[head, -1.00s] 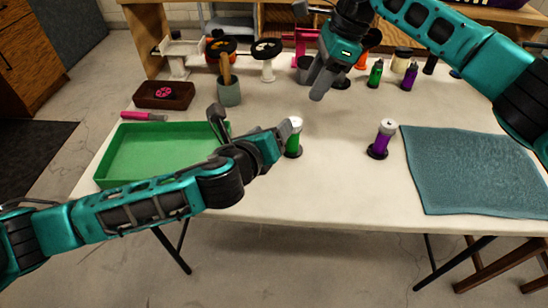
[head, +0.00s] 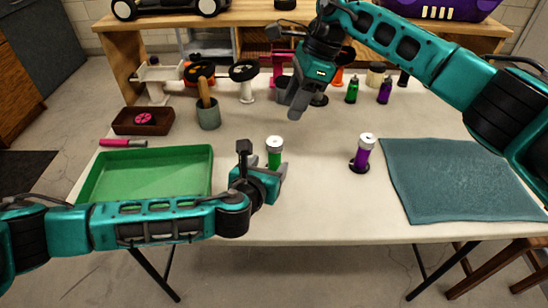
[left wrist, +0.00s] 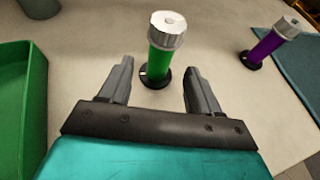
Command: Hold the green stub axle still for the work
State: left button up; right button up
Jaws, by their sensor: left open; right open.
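The green stub axle (head: 274,158) stands upright on the table, a green cylinder with a silver cap and a black round base. In the left wrist view it (left wrist: 160,62) stands just ahead of the fingers, centred on the gap between them. My left gripper (head: 264,162) is open and empty, low on the near side of the axle; the wrist view shows its two fingers (left wrist: 158,78) apart. The arm partly hides the axle's base in the head view. My right gripper (head: 292,99) is above the table, behind the axle, open and empty.
A purple axle (head: 361,155) stands to the right, beside a blue-grey mat (head: 460,180). A green tray (head: 145,172) lies left, near my left arm. A cup (head: 208,116) with a wooden handle, a brown box (head: 143,121) and several small parts stand behind.

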aim_at(273, 161)
pick_arm(q)
jog(key=shift+x, duration=2.95)
jog(key=shift+c, duration=0.4)
